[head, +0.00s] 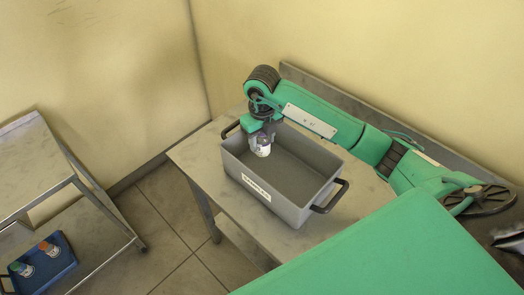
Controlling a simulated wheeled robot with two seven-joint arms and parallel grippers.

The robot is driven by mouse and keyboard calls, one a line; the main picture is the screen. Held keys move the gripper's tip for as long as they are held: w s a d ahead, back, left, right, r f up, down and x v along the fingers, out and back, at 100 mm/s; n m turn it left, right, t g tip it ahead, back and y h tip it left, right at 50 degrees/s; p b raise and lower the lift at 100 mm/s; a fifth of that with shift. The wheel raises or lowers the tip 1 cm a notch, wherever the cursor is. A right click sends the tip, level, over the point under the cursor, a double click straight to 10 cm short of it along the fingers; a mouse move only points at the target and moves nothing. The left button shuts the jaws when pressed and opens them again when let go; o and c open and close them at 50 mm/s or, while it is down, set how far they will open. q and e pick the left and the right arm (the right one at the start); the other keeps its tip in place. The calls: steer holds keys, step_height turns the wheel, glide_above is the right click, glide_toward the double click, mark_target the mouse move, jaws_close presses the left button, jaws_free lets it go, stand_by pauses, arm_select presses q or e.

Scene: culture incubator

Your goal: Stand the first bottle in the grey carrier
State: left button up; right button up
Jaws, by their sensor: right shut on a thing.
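The grey carrier (292,211) is an open box with dark handles and a white label on its front, standing on a metal table. My right gripper (262,138) points down over the carrier's far left part and is shut on a small white bottle (263,150). The bottle looks upright and sits within the carrier's outline. I cannot tell whether its base touches the carrier floor. The rest of the carrier looks empty. My left gripper is not in view.
A blue tray (62,267) with two small bottles, one orange-capped (46,248) and one green-capped (22,268), sits on the lower shelf of a metal rack (98,235) at left. The wall runs close behind the table (205,160). Tiled floor lies between.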

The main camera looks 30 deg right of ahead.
mark_target(262, 152)
step_height(262, 152, down, 6)
steer(key=shift+r+p, duration=0.1)
steer(key=shift+p, duration=0.5)
steer(key=shift+f, duration=0.3)
steer(key=shift+f, duration=0.2)
steer(key=o, duration=1)
steer(key=shift+o, duration=0.2)
steer(key=shift+r, duration=0.1)
